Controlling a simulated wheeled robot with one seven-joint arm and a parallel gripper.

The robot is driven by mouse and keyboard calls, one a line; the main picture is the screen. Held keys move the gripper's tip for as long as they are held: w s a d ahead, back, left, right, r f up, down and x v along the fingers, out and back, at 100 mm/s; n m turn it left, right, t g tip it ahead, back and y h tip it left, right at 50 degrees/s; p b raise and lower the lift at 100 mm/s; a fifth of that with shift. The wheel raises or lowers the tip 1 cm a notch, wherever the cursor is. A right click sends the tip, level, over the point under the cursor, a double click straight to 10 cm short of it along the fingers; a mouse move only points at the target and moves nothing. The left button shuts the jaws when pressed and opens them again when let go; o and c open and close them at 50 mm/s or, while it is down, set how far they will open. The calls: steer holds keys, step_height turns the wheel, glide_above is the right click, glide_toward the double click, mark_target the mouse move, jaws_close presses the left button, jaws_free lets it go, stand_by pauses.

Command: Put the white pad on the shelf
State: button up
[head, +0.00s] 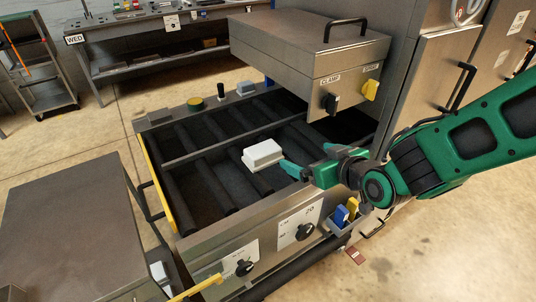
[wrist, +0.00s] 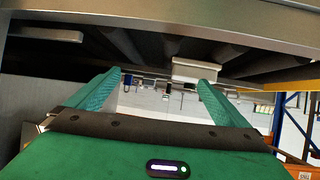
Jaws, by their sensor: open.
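The white pad (head: 263,154) is a small pale block on the dark rollers of the tray cleaner, near its front rail. My gripper (head: 308,160) is just right of the pad, fingers open and pointing towards it. In the wrist view, the pad (wrist: 194,70) shows beyond the tip of the right finger, off centre between the open fingers (wrist: 160,80). Nothing is held. I cannot tell whether a fingertip touches the pad. Which surface is the task's shelf is unclear; a flat grey metal top (head: 68,225) stands at the lower left.
The machine's steel hood (head: 300,52), with black and yellow knobs, overhangs behind the gripper. A front panel (head: 270,240) carries black dials. A workbench (head: 150,35) and a shelved cart (head: 40,75) stand at the back.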

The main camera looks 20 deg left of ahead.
steer(key=n+y, duration=0.1)
steer(key=y, duration=0.1)
glide_toward(266, 150)
steer(key=x, duration=0.5)
steer(key=shift+w+a+r, duration=0.1)
steer(key=shift+a, duration=0.1)
steer(key=shift+x, duration=3.05)
steer(key=c, duration=1.3)
steer(key=shift+o, duration=0.2)
